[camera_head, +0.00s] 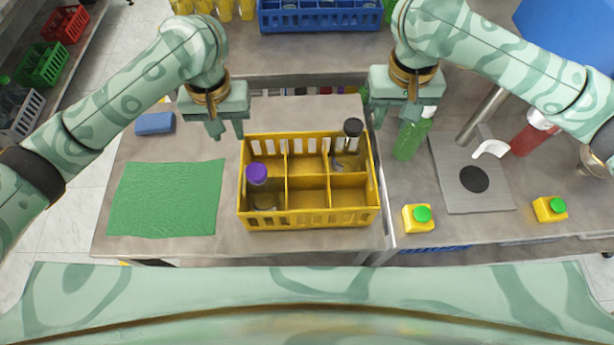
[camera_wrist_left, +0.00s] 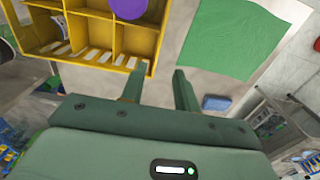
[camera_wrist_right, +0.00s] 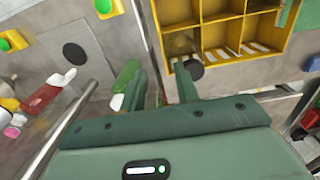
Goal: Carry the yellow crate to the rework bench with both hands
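The yellow crate (camera_head: 310,217) stands upright on a grey worktop, divided into several compartments. A purple-capped bottle (camera_head: 257,174) stands in its left side and a black-capped jar (camera_head: 352,130) in its back right compartment. My left gripper (camera_head: 228,134) is open and empty near the crate's back left corner; the left wrist view shows the crate wall (camera_wrist_left: 147,68) close to one finger. My right gripper (camera_head: 392,118) is open and empty beyond the back right corner; the crate also shows in the right wrist view (camera_wrist_right: 158,35). Neither gripper holds the crate. I cannot tell which surface is the rework bench.
A green mat (camera_head: 165,200) and a blue block (camera_head: 155,123) lie left of the crate. To its right are a green bottle (camera_head: 411,138), a yellow box with a green top (camera_head: 418,219) and a grey plate (camera_head: 472,195). A blue crate (camera_head: 318,19) stands behind.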

